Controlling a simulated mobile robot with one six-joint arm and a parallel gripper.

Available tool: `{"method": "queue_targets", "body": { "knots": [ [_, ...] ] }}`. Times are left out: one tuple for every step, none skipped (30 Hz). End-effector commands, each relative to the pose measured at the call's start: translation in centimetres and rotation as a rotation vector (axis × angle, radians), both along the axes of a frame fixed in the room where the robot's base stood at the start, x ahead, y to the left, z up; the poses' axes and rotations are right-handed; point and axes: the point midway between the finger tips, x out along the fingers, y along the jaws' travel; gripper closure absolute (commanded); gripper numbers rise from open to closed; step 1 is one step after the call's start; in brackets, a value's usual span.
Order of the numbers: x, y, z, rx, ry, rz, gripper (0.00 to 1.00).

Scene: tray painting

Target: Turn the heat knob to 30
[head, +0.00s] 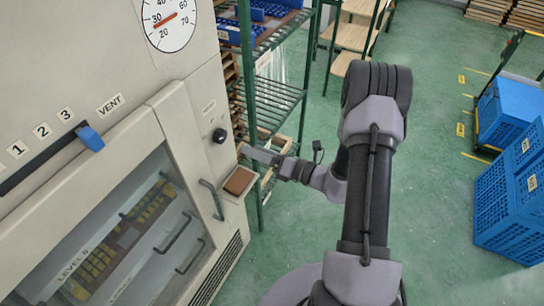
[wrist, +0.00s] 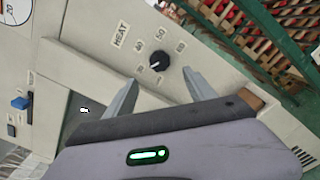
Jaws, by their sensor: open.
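The heat knob (wrist: 159,61) is black and round, on the cabinet's pale panel below the HEAT label (wrist: 121,35). The numbers 40, 50 and 60 are printed around it, and a small white mark on it seems to point to the lower left; the figure there is too small to read. The knob also shows in the head view (head: 219,135). My gripper (wrist: 160,76) is open and empty, one finger to each side below the knob, apart from it as far as I can tell. In the head view my gripper (head: 245,150) is beside the panel, just right of and below the knob.
A dial (head: 168,18) has its red needle between 20 and 30. A blue slider (head: 90,138) sits by the VENT label. A small ledge with a brown block (head: 239,180) and a door handle (head: 212,199) lie below the knob. A green shelf rack (head: 274,98) stands close behind.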

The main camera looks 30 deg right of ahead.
Motion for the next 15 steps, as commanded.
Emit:
{"method": "queue_targets", "body": {
  "knots": [
    [-1.1,-1.0,0.0,0.001,0.0,-0.006,0.36],
    [-1.8,-1.5,0.0,0.001,0.0,-0.006,0.36],
    [-2.6,-2.0,0.0,0.002,0.001,-0.006,0.36],
    [-3.1,-2.4,0.0,0.002,-0.001,-0.004,0.36],
    [-3.6,-2.7,0.0,0.0,-0.001,-0.004,0.36],
    [-4.1,-3.1,0.0,0.0,-0.001,-0.004,0.36],
    [-4.4,-3.3,0.0,0.0,-0.001,-0.002,0.36],
    [-4.7,-3.4,0.0,-0.001,-0.001,-0.001,0.36],
    [-4.9,-3.6,0.0,0.0,-0.001,-0.001,0.36],
    [-5.0,-3.7,0.0,0.0,-0.001,-0.001,0.36],
    [-5.1,-3.7,0.0,0.0,-0.001,0.001,0.36],
    [-5.2,-3.7,0.0,0.0,-0.001,0.001,0.36],
    [-5.2,-3.7,0.0,-0.001,-0.001,0.001,0.36],
    [-5.2,-3.7,0.0,-0.001,-0.001,0.001,0.36],
    [-5.2,-3.7,0.0,-0.001,-0.001,0.001,0.36]
  ]
}}
